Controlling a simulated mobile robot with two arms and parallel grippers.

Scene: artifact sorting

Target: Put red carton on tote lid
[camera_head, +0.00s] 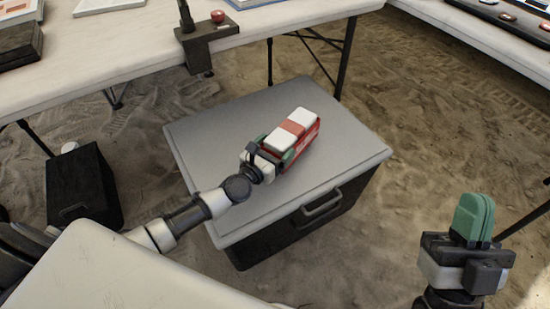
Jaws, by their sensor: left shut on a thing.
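The red carton (301,127), red and white, is over the middle of the grey tote lid (226,128). My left gripper (277,146) is shut on the near end of the carton. Whether the carton touches the lid or hangs just above it, I cannot tell. The lid lies flat on a dark tote with a handle on its front side. My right gripper (473,217) is at the lower right, away from the carton, with its green fingers close together and nothing seen between them.
A white table (130,45) stands behind the tote, with a clamp (195,45) and a red button (217,16) at its edge. Another table (480,40) is at the upper right. A black case (84,187) stands on the sandy ground at the left. The ground right of the tote is clear.

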